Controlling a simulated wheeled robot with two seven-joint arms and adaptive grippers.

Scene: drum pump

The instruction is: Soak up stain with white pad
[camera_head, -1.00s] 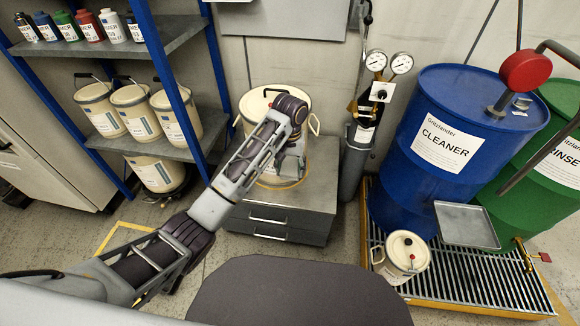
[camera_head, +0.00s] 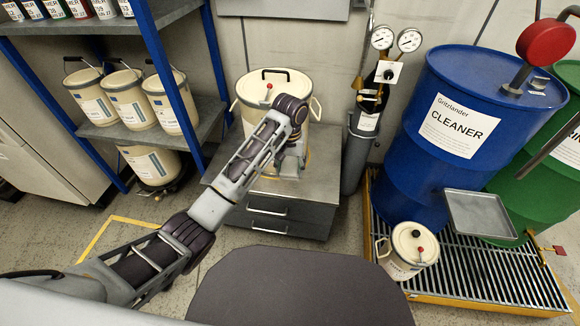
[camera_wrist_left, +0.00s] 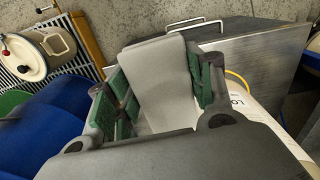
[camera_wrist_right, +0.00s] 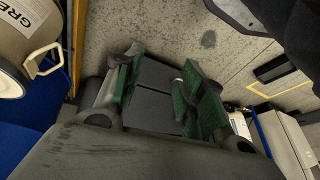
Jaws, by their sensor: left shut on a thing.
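My left gripper (camera_wrist_left: 165,95) is shut on a white pad (camera_wrist_left: 160,70), a flat pale sheet between its green finger pads in the left wrist view. In the head view my left gripper (camera_head: 290,160) is in front of the large cream bucket, over the grey cabinet; the pad cannot be made out there. The right gripper is outside the head view.
The large cream bucket (camera_head: 275,85) stands on the grey cabinet (camera_head: 310,215). Right are a blue CLEANER drum (camera_head: 415,170), a green drum (camera_head: 525,190) and a small lidded bucket (camera_head: 407,252) on a grated pallet (camera_head: 470,275). Left is a blue-framed shelf (camera_head: 167,60) with buckets.

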